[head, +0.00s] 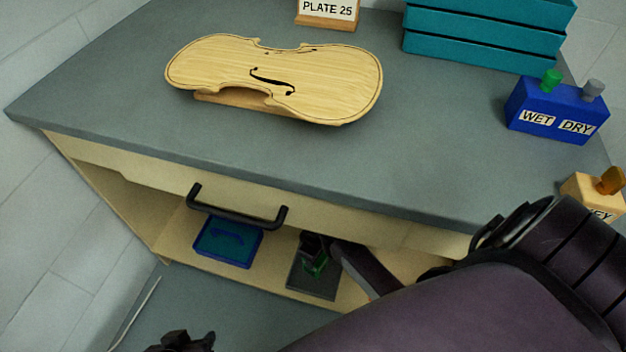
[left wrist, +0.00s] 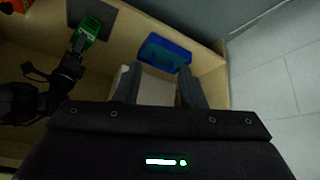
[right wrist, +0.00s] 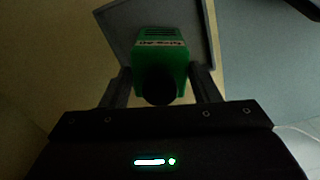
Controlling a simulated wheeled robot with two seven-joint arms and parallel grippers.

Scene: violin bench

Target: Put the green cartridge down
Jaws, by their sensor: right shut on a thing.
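The green cartridge (head: 316,266) is on the lower shelf side of the bench, over a dark square pad (head: 303,284). In the right wrist view the cartridge (right wrist: 165,55) has a pale label and sits between the fingers. My right gripper (right wrist: 160,82) is shut on it. The dark pad (right wrist: 122,22) shows behind it; I cannot tell whether they touch. The left wrist view also shows the cartridge (left wrist: 90,28) at the pad, with my right gripper at it. My left gripper (left wrist: 162,88) is open and empty, in front of the shelf.
A blue tray (head: 228,262) stands on the shelf left of the pad. A drawer with a black handle (head: 236,214) is above. On the bench top are a violin plate (head: 215,65), teal trays (head: 485,45), a blue WET/DRY box (head: 555,110) and a tan box (head: 588,195).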

